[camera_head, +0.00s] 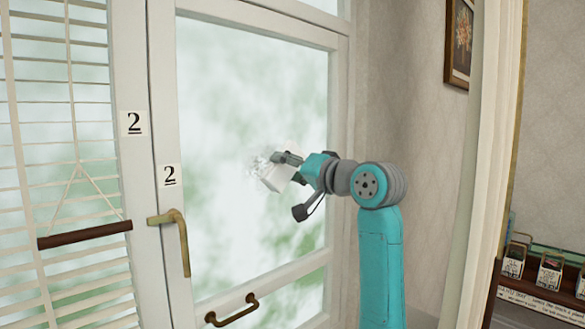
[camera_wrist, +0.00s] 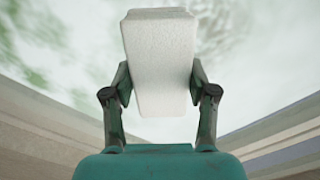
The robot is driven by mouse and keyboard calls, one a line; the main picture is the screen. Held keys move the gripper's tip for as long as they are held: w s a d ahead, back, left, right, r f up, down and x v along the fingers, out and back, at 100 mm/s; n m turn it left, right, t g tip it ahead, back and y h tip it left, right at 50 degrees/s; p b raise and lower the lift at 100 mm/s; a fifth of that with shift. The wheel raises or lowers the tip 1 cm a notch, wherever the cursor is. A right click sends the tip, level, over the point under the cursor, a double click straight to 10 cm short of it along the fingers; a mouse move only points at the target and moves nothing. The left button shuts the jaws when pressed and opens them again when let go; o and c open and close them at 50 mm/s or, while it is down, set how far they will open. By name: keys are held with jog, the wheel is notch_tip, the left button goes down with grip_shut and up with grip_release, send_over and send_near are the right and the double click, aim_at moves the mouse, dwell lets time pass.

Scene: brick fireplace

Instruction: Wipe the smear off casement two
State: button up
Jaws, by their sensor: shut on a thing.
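Casement two (camera_head: 210,150) is a white-framed glass window marked with a "2" label (camera_head: 170,175). My gripper (camera_head: 284,170) is up at the middle of its pane, to the right of the label. It is shut on a white block-like wiper (camera_wrist: 160,60), which also shows in the head view (camera_head: 272,180). The block looks to be at or very near the glass; I cannot tell whether it touches. A whitish smear (camera_head: 257,162) shows on the pane just left of and above the block. Part of the smear may be hidden behind the block and gripper.
A brass lever handle (camera_head: 180,240) and a lower pull bar (camera_head: 232,311) stick out from the casement. Slatted blinds (camera_head: 70,150) with a dark bar (camera_head: 85,234) hang at left. A cream curtain or post (camera_head: 492,150) stands right of my arm, with a shelf of small boxes (camera_head: 550,275) beyond.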

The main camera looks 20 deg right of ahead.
aim_at(302, 156)
jog(key=shift+s+a, duration=0.5)
jog(key=shift+a, duration=1.05)
jog(key=shift+s+a, duration=0.45)
jog(key=shift+a, duration=1.05)
jog(key=shift+s+a, duration=0.5)
jog(key=shift+a, duration=1.05)
jog(key=shift+r, duration=1.15)
jog(key=shift+w+d, duration=0.25)
jog(key=shift+d, duration=0.45)
jog(key=shift+w+d, duration=0.2)
jog(key=shift+d, duration=0.45)
jog(key=shift+w+d, duration=0.25)
jog(key=shift+d, duration=0.45)
jog(key=shift+w+d, duration=0.25)
jog(key=shift+d, duration=0.7)
jog(key=shift+w+d, duration=0.3)
jog(key=shift+d, duration=0.65)
jog(key=shift+w+d, duration=0.25)
jog(key=shift+d, duration=0.7)
jog(key=shift+w+d, duration=0.35)
jog(key=shift+d, duration=0.45)
jog(key=shift+w+d, duration=0.3)
jog(key=shift+d, duration=0.5)
jog(key=shift+v, duration=3)
jog(key=shift+s, duration=0.15)
